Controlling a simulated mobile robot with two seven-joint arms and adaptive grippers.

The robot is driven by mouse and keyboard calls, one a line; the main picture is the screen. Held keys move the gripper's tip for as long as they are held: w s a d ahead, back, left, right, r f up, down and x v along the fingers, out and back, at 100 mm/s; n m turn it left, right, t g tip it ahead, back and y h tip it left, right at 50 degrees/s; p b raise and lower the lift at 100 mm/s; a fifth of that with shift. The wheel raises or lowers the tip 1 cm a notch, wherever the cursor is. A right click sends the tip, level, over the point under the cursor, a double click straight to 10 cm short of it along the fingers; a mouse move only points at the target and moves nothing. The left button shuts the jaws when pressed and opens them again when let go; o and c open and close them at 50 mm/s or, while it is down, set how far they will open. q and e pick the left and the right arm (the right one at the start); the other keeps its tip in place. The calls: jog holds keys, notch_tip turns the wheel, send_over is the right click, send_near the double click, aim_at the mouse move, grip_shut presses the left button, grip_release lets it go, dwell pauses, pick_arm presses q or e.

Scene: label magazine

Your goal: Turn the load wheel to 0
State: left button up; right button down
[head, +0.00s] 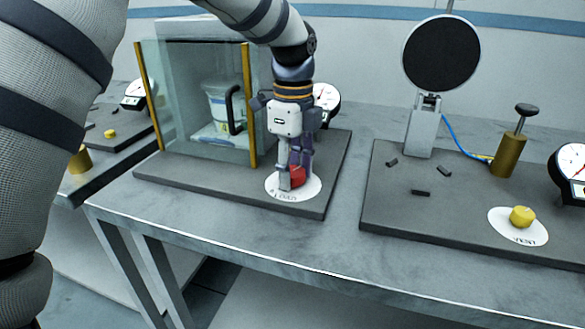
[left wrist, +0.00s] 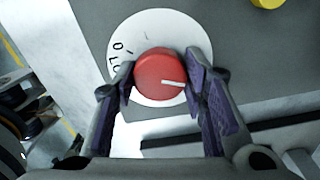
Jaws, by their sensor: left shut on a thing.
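The load wheel is a red round knob (head: 297,175) on a white dial plate (head: 306,192) at the front of the middle base board. It also shows in the left wrist view (left wrist: 155,72), with a white pointer line on its face aimed right and slightly down. Dark lettering curves along the left of the dial, only partly legible. My left gripper (head: 291,181) reaches down from above and is shut on the red knob, one finger on each side (left wrist: 165,88). The fingers cover part of the dial, so the pointer's exact mark is hidden. My right gripper is not in view.
A glass cabinet (head: 190,110) with gold posts and a container inside stands behind left of the knob. A gauge (head: 327,97) is partly behind my gripper. The right board (head: 450,210) carries a black disc (head: 441,53), small dark pieces and a yellow knob (head: 521,216).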

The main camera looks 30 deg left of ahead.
pick_arm(q)
jog(key=n, duration=0.4)
jog(key=shift+n, duration=0.3)
jog(key=n, duration=0.3)
jog(key=shift+n, duration=0.4)
jog(key=n, duration=1.2)
jog(key=shift+n, duration=0.3)
jog(key=n, duration=0.3)
jog(key=shift+n, duration=0.4)
jog(key=n, duration=0.4)
jog(key=shift+f, duration=0.1)
jog(key=shift+n, duration=1.6)
